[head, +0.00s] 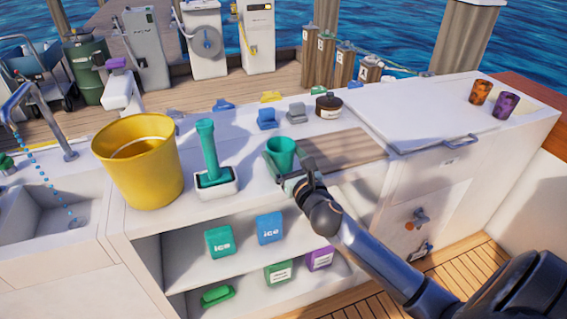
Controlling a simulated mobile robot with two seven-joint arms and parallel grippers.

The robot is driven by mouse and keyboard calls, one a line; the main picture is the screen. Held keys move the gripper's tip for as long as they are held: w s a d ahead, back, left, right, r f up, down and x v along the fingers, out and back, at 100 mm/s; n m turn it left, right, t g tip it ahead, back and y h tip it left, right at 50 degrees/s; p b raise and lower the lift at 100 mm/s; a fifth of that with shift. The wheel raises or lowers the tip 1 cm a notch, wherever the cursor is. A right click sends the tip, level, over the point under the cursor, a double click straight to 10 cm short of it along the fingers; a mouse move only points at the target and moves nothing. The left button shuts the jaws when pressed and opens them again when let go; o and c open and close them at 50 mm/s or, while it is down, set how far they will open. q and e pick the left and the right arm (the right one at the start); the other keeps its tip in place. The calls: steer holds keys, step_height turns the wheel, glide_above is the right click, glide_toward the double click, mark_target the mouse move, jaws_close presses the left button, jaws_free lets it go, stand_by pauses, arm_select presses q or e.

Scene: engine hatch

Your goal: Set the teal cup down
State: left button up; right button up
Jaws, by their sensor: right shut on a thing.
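The teal cup (281,150) is upright over the white counter, at the left edge of a brown wooden board (350,147). My right gripper (287,177) is shut on the cup from its near side. I cannot tell whether the cup's base touches the surface, because the gripper hides part of it. My left gripper is not in view.
Left of the cup stand a teal-handled tool (207,150) in a white holder and a yellow bucket (138,175). Small blue and grey blocks and a dark jar (328,106) sit behind. Patterned orange (480,91) and purple (505,105) cups stand far right.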

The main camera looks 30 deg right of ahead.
steer(key=shift+f, duration=0.4)
steer(key=shift+f, duration=0.1)
steer(key=o, duration=1.2)
steer(key=shift+f, duration=0.1)
steer(key=shift+c, duration=0.2)
